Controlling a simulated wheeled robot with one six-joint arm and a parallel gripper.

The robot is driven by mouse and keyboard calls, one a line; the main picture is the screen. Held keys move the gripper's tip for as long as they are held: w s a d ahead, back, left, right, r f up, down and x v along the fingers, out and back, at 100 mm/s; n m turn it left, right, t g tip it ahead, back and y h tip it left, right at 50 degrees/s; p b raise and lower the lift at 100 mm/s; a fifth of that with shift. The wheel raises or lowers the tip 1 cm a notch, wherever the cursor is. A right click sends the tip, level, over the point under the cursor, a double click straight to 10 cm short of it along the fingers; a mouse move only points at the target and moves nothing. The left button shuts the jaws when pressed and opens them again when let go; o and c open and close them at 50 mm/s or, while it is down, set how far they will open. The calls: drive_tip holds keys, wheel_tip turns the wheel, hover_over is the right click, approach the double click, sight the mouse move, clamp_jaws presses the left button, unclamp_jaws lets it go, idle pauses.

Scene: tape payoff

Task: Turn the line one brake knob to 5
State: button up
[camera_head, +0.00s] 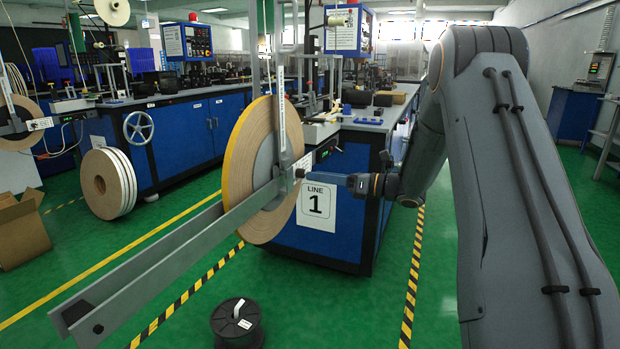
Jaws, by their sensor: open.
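The line one payoff holds a large tan tape reel (240,165) with a yellow edge, upright on a grey bracket. The "LINE 1" sign (317,207) is on the blue cabinet just behind it. A small grey fitting (299,174) sits at the reel's hub, where the brake knob seems to be; its dial marks and setting are too small to read. My gripper (308,175) reaches in from the right, open, with its tips close to this fitting. I cannot tell whether they touch it or surround it.
A long grey channel arm (165,262) slopes from the hub down to the lower left. A black spool (237,322) is on the green floor below. A white-sided roll (108,183) and cardboard box (22,230) are at left.

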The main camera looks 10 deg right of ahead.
sight(301, 173)
drive_tip(key=shift+x, duration=1.8)
clamp_jaws()
